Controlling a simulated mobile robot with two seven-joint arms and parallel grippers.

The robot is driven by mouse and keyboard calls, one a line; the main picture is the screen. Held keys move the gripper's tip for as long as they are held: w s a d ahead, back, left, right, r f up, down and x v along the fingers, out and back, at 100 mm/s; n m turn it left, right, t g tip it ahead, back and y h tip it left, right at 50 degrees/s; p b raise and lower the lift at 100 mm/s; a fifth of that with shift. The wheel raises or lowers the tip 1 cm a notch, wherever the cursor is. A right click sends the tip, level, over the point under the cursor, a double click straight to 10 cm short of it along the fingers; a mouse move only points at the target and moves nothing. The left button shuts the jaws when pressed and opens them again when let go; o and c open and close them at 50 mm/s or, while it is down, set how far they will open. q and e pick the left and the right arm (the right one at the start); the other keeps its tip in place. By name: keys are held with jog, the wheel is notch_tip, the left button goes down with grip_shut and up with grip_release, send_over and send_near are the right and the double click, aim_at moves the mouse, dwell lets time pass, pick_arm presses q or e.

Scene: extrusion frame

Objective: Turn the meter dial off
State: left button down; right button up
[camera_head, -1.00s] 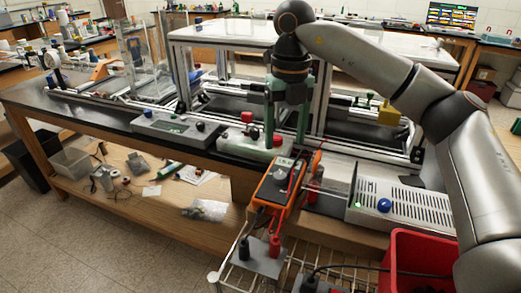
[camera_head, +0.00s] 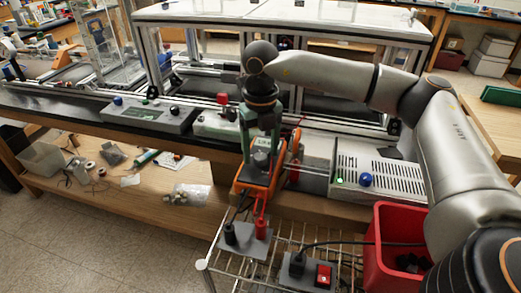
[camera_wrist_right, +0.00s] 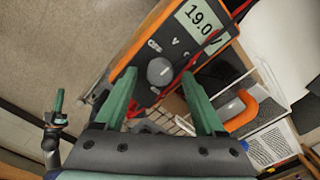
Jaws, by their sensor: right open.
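The orange meter (camera_head: 250,180) stands tilted at the front edge of the bench. In the right wrist view, its dark face shows a round grey dial (camera_wrist_right: 159,71) and a display (camera_wrist_right: 203,18) reading about 19.0. My right gripper (camera_head: 262,150) is over the meter and hides much of its face in the head view. Its green fingers are open, one on each side of the dial in the right wrist view; I see no contact with the dial. A green-and-dark shape, apparently my left gripper (camera_wrist_right: 57,105), shows at the left of that view; its jaw state is unclear.
A wire rack (camera_head: 207,262) with black and red plugs stands in front. A red bin (camera_head: 395,222) and a vented power box (camera_head: 385,182) are to the right. A grey control box (camera_head: 150,115) is to the left.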

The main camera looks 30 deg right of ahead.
jog(key=shift+f, duration=0.35)
jog(key=shift+c, duration=0.3)
grip_shut()
